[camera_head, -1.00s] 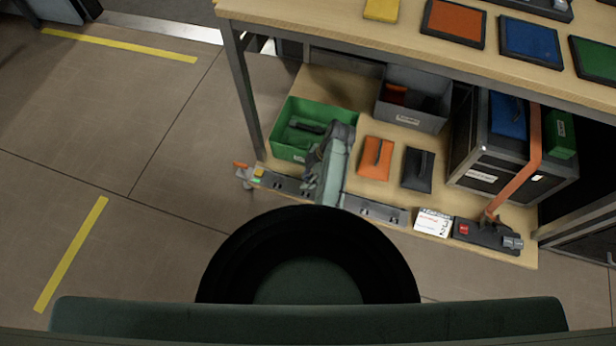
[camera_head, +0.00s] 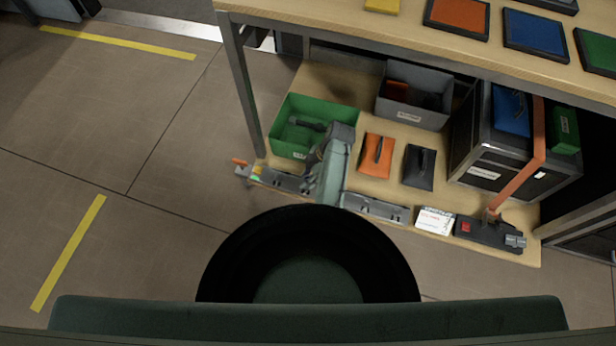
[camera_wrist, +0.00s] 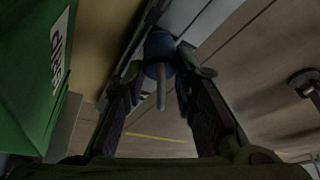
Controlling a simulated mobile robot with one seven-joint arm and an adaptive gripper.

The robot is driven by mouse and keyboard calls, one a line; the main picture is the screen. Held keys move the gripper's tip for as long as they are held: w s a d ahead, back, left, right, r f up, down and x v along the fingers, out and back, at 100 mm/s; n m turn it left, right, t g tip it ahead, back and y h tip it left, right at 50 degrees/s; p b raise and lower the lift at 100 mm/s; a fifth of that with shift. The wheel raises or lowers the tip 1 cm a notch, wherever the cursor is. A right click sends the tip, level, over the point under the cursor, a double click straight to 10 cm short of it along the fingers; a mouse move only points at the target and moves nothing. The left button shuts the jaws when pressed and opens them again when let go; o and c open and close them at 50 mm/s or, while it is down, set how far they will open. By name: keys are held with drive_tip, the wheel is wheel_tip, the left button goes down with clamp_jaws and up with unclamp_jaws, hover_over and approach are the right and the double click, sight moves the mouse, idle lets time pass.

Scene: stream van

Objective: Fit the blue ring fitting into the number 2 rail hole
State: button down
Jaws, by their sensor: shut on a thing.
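The blue ring fitting (camera_wrist: 158,52) is between the fingertips of my gripper (camera_wrist: 158,88) in the wrist view, with a grey rod-like part hanging from it. The fingers are closed in on its sides. A grey rail (camera_head: 375,208) runs along the front edge of the lower shelf in the head view; my arm covers its middle. In the wrist view the fitting is at or just over the rail's edge; I cannot tell if it sits in a hole. The number 2 mark is not readable. In the head view the fitting is hidden by my arm.
A green bin (camera_head: 292,143) stands close behind the arm, and its wall fills the left of the wrist view. Orange (camera_head: 376,156) and black (camera_head: 419,168) pouches lie to the right. The tabletop (camera_head: 330,22) overhangs the shelf. Floor in front is clear.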

drive_tip(key=shift+f, duration=0.25)
drive_tip(key=c, duration=1.2)
unclamp_jaws()
drive_tip(key=shift+r, duration=0.1)
drive_tip(key=v, duration=1.2)
